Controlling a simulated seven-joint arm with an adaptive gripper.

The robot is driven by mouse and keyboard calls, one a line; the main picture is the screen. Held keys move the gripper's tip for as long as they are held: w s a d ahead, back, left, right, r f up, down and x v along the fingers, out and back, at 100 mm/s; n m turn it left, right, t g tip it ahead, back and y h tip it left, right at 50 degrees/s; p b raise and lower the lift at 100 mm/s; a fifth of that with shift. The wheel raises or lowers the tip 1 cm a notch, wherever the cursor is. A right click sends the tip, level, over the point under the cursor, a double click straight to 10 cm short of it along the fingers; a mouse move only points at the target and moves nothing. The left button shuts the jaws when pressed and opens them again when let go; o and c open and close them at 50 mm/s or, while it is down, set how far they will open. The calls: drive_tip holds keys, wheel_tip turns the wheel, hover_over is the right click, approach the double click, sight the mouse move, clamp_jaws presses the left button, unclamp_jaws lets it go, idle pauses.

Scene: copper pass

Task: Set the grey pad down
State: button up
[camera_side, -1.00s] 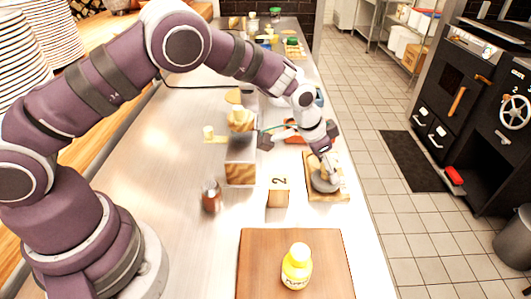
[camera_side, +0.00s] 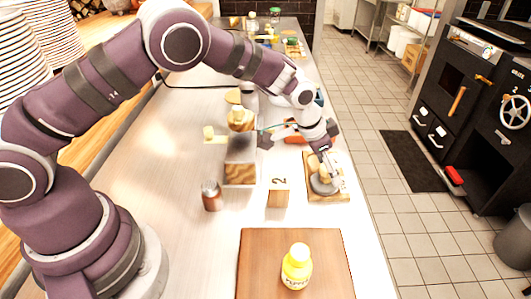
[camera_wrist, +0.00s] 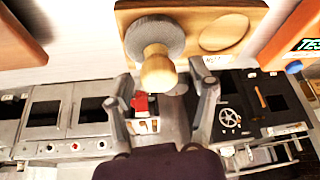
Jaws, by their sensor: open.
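The grey pad (camera_side: 323,186) is a round grey disc with a pale wooden knob. It rests on a wooden board (camera_side: 341,194) near the right edge of the counter. In the wrist view the pad (camera_wrist: 140,36) lies on the left part of the board (camera_wrist: 190,58), beside an empty round recess (camera_wrist: 226,31). Whether a recess lies under the pad is hidden. My gripper (camera_side: 322,162) is just above the pad. In the wrist view my gripper (camera_wrist: 165,88) is open, its fingers apart and clear of the knob (camera_wrist: 158,69).
A block marked 2 (camera_side: 278,194) and a small red-brown jar (camera_side: 211,196) stand left of the board. A yellow-labelled bottle (camera_side: 297,267) stands on a brown board (camera_side: 256,275) in front. A wood-sided block (camera_side: 240,172) stands further left. Bare counter lies between.

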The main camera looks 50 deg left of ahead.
drive_tip(key=s+a+r+n, duration=0.1)
drive_tip(key=s+a+r, duration=0.25)
drive_tip(key=r, duration=0.25)
drive_tip(key=s+a+r+n+t, duration=0.1)
drive_tip(key=s+a+r, duration=0.1)
drive_tip(key=s+r, duration=0.35)
drive_tip(key=s+a+r+n, duration=0.1)
drive_tip(key=s+a+r, duration=0.1)
drive_tip(key=s+r, duration=0.3)
drive_tip(key=s+a+n+y, duration=0.2)
drive_tip(key=s+a+n, duration=0.1)
drive_tip(key=s, duration=0.5)
drive_tip(key=shift+s+a+r, duration=0.2)
drive_tip(key=shift+s+a, duration=0.05)
drive_tip(key=shift+a, duration=0.15)
